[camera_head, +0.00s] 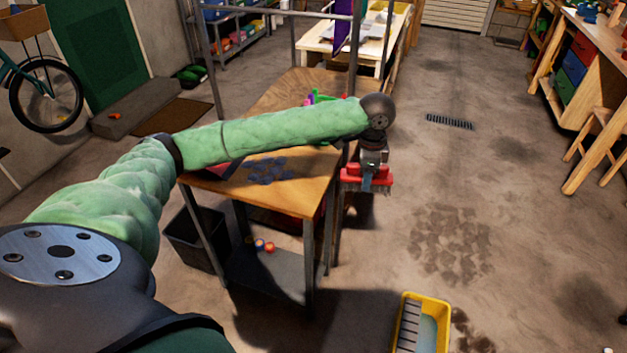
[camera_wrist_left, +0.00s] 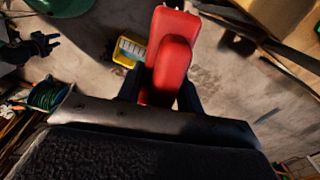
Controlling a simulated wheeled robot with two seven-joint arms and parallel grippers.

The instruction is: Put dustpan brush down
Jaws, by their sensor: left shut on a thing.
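The dustpan brush (camera_head: 367,179) is red with dark bristles pointing down. My left gripper (camera_head: 371,165) is shut on it and holds it in the air, just beyond the right edge of the wooden table (camera_head: 304,198) in the head view. In the left wrist view the red brush (camera_wrist_left: 172,60) sits between the dark fingers of my left gripper (camera_wrist_left: 160,92). The fingers hide part of it.
A yellow bucket (camera_head: 444,318) with a grey grate stands on the floor, front right. A dark bin (camera_head: 188,240) stands left of the table. Blue pieces (camera_head: 268,170) and a green-and-pink item (camera_head: 322,98) lie on the tabletop. The floor to the right is mostly clear.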

